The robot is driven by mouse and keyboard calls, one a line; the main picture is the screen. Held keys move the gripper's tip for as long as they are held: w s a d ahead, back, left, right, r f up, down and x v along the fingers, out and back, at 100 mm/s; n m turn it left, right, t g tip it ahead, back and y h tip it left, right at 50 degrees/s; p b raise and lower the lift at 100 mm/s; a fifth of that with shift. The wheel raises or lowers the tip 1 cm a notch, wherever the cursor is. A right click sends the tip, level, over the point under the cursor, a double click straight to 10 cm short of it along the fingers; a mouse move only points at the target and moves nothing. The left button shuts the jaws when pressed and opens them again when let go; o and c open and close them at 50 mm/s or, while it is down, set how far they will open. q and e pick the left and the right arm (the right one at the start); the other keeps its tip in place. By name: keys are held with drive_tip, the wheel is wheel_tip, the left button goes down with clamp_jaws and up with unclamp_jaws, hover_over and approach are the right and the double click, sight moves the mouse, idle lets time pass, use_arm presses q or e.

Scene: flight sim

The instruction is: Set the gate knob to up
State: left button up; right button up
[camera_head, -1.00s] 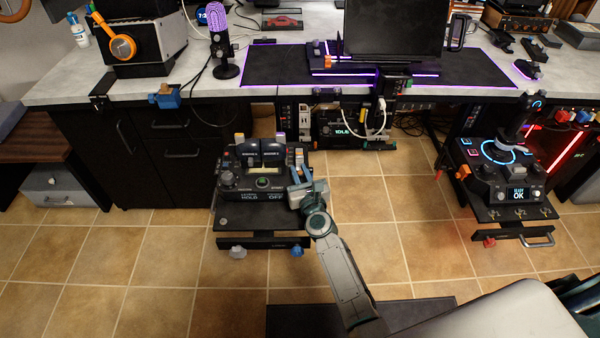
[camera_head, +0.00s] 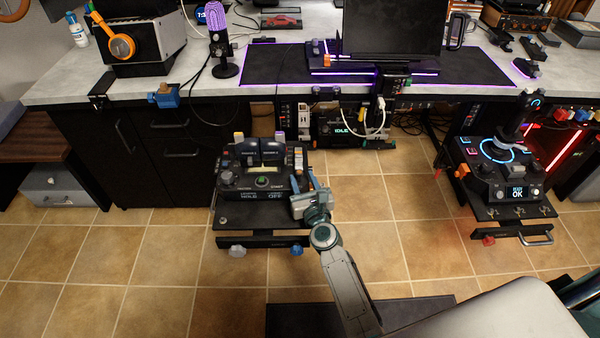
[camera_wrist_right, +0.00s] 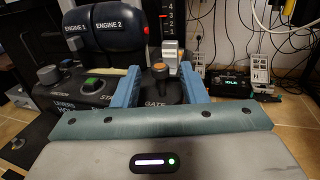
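The gate knob (camera_wrist_right: 161,71) has an orange top and stands behind the GATE label in the right wrist view. It lies between the two blue fingers of my right gripper (camera_wrist_right: 160,78), with visible space on both sides. In the head view my right gripper (camera_head: 305,180) is open at the right side of the throttle console (camera_head: 240,208). I cannot make out the knob in the head view. Whether the fingers are level with it or above it is unclear. My left gripper is not in view.
Left of the knob are the engine levers (camera_wrist_right: 95,30), a green button (camera_wrist_right: 91,84) and a grey dial (camera_wrist_right: 48,74). A silver lever (camera_wrist_right: 171,52) stands just behind the knob. The joystick console (camera_head: 500,180) is at the right. Tiled floor between the consoles is clear.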

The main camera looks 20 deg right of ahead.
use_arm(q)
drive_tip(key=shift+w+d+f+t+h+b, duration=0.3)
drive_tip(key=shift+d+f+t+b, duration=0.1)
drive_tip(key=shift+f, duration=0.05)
use_arm(e)
drive_tip(key=s, duration=0.7)
drive_tip(key=shift+a, duration=0.1)
